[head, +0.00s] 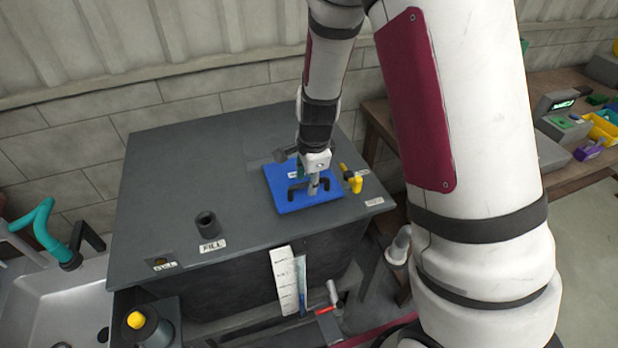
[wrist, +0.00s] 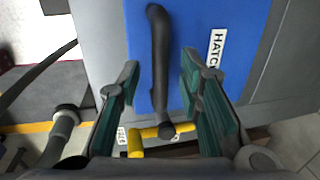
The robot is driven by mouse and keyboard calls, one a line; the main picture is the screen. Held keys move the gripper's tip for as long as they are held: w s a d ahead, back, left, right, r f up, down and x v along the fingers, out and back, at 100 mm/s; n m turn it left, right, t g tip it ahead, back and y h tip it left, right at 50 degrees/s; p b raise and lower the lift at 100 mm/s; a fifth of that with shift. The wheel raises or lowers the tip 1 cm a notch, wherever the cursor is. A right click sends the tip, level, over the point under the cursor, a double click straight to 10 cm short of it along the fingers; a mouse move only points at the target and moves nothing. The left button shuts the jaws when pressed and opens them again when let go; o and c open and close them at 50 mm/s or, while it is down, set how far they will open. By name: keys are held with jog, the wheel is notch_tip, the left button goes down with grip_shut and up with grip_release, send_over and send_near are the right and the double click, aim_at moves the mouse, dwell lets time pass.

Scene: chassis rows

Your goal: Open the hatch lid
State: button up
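The blue hatch lid (head: 284,199) lies flat on the dark grey tank top; its label partly shows in the wrist view (wrist: 247,25). A black bar handle (wrist: 157,50) is on the lid and also shows in the head view (head: 296,188). My gripper (head: 314,186) is over the lid at the handle. In the wrist view my gripper (wrist: 160,66) is open, with one teal-padded finger on each side of the handle and gaps between. A yellow latch-like piece (head: 355,182) is beside the lid's right edge; it also shows in the wrist view (wrist: 150,134).
The tank top (head: 165,200) has a black fill pipe (head: 207,224) at front left. A sink (head: 45,295) with a teal-handled tap stands at left. A wooden bench (head: 568,165) with bins is at right. The tank top's left part is mostly clear.

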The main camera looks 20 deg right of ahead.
grip_shut()
jog(key=shift+r, duration=0.1)
